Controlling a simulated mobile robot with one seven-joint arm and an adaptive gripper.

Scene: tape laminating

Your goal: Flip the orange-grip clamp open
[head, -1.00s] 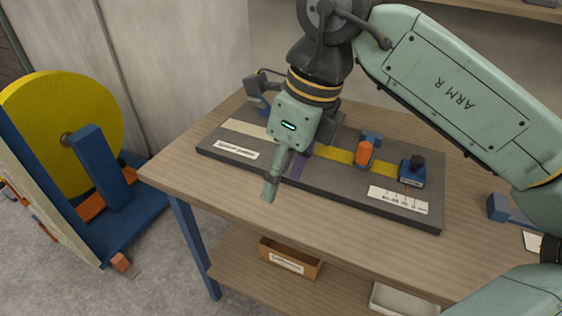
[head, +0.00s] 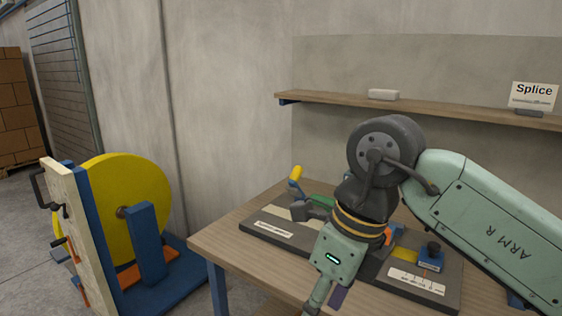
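The orange-grip clamp (head: 389,235) is on the dark board, and only a little of its orange grip and blue part shows. My arm and gripper body hide the rest, so I cannot tell its lever position. My gripper (head: 317,302) points down in front of the board, left of and nearer than the clamp. A pale green finger runs off the bottom edge of the picture. The fingertips are out of view, so its opening cannot be told. I see no contact with the clamp.
The dark board (head: 445,299) lies on the wooden table (head: 222,240). A yellow-grip lever (head: 296,174) stands up at its far left. A blue block with a black knob (head: 431,257) is right of the clamp. A yellow reel (head: 150,185) stands left. A shelf (head: 335,104) is behind.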

